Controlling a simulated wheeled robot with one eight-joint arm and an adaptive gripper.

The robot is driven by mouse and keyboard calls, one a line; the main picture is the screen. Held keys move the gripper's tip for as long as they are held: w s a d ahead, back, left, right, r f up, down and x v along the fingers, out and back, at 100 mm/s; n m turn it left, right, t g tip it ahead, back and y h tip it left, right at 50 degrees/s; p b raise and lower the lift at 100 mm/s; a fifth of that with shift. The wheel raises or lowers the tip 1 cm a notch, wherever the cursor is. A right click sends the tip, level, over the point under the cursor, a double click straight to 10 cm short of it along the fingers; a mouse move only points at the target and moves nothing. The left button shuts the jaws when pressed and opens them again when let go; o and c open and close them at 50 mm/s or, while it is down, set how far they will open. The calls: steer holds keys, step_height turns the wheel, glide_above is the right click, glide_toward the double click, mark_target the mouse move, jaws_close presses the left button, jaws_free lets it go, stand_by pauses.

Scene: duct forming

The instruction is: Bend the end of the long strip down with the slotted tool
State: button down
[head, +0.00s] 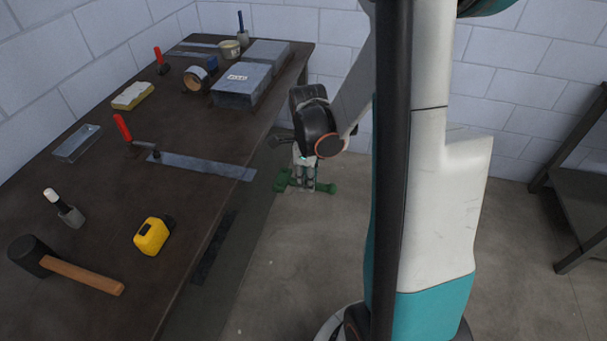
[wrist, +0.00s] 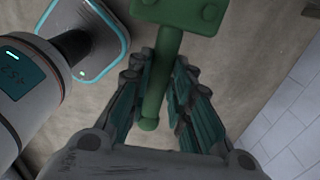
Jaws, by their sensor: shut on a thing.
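The long strip (head: 205,166) is a flat grey metal piece on the table, with its right end reaching to the table's front edge. A red-handled clamp (head: 133,138) sits at its left end. My gripper (head: 304,178) is off the table, to the right of the strip's free end and apart from it. My gripper (wrist: 165,95) is shut on the green slotted tool (wrist: 160,70), around its handle. The tool's wide green head (head: 318,188) shows beyond the fingers in the head view; its slot cannot be made out.
Metal boxes (head: 242,87) and a tape roll (head: 196,79) stand farther back. Floor is clear beside the table.

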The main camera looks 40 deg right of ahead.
mark_target(280, 179)
steer(key=shift+w+a, duration=0.85)
steer(key=shift+w, duration=0.25)
steer(key=shift+w+a, duration=0.85)
steer(key=shift+w, duration=0.2)
steer(key=shift+w+a+b, duration=0.3)
steer(key=shift+w+a, duration=0.65)
steer(key=shift+w, duration=0.25)
stand_by(2.2)
stand_by(0.8)
steer(key=shift+s+d+f+t+y+b, duration=0.15)
steer(key=shift+f+t+y+b, duration=0.2)
steer(key=shift+f+b, duration=0.25)
steer(key=shift+s+f+t+y+b, duration=0.1)
steer(key=shift+f+t+y+b, duration=0.15)
steer(key=shift+f+t+b, duration=0.25)
steer(key=shift+f+t+y+b, duration=0.25)
steer(key=shift+y+b, duration=0.05)
steer(key=shift+b, duration=0.1)
